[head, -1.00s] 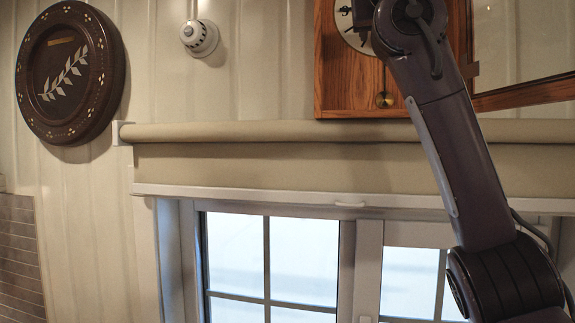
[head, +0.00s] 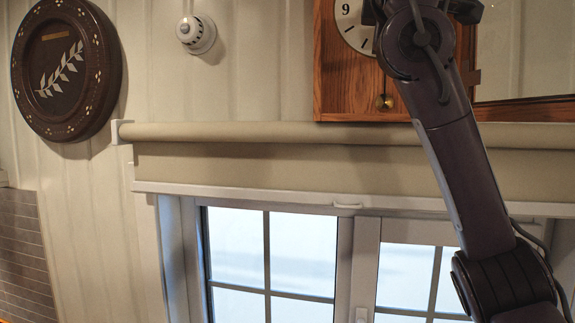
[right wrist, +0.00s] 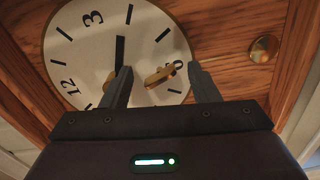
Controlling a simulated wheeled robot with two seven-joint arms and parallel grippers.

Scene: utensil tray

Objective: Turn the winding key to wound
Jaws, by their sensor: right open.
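The wooden wall clock (head: 345,75) hangs at the top of the head view, its white dial (head: 352,22) partly hidden by my right arm. In the right wrist view the dial (right wrist: 75,60) is close and rotated, with a dark hand and black numerals. A brass winding key (right wrist: 160,76) stands on the lower part of the dial. My right gripper (right wrist: 160,82) is open, with one finger on either side of the key and visible gaps to it. Whether the fingers reach over the key in depth I cannot tell. My left gripper is not in view.
A brass pendulum bob (right wrist: 264,48) hangs in the case beside the dial. The glazed clock door (head: 525,108) stands open to the right. A rolled blind (head: 270,133) and window lie below. A round dark plaque (head: 65,70) and white detector (head: 196,34) are left.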

